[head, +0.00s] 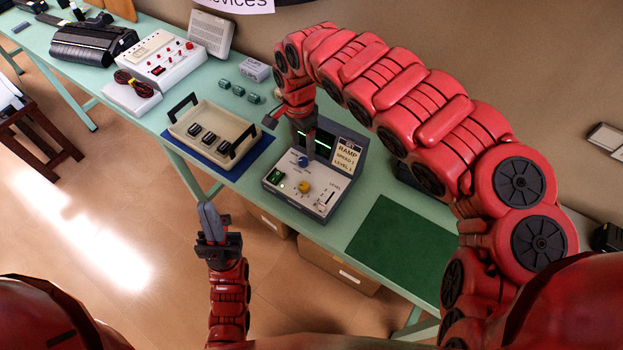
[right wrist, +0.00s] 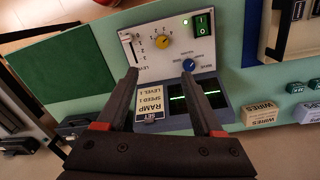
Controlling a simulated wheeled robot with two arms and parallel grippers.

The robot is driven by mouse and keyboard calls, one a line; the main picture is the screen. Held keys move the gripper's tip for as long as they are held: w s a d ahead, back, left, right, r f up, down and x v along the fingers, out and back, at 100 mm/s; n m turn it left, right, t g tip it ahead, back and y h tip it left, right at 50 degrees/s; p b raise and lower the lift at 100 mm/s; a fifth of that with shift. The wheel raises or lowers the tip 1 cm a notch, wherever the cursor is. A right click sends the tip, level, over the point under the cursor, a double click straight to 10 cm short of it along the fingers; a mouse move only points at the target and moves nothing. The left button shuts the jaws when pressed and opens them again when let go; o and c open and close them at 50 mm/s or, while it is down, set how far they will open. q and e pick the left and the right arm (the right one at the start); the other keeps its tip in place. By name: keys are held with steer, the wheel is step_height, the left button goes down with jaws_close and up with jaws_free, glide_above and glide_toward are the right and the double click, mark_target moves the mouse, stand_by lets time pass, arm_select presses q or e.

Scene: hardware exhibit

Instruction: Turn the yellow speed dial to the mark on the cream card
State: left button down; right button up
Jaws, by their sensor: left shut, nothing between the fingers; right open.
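The yellow speed dial (head: 304,187) sits on the cream panel of a grey control box (head: 333,211); it also shows in the right wrist view (right wrist: 162,41). Its pointer is too small to read surely. The cream card (head: 347,158), reading RAMP with speed and level lines, stands at the box's back right; it is upside down in the right wrist view (right wrist: 153,107). My right gripper (head: 304,143) is open and empty above the box's back, pointing down, apart from the dial (right wrist: 160,72). My left gripper (head: 206,207) is shut and empty, in front of the table.
A blue knob (head: 303,162), a green switch (head: 276,177) and a level slider (head: 327,197) are near the dial. A tray (head: 193,142) with upright handles stands left of the box. A green mat (head: 390,238) lies clear at right.

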steer(key=b, duration=0.2)
glide_toward(304, 185)
step_height(304, 185, down, 7)
steer(key=p, duration=0.2)
steer(key=shift+s+p, duration=0.1)
steer(key=shift+p, duration=0.2)
steer(key=shift+d+f, duration=0.2)
steer(key=shift+f, duration=0.6)
jaws_close()
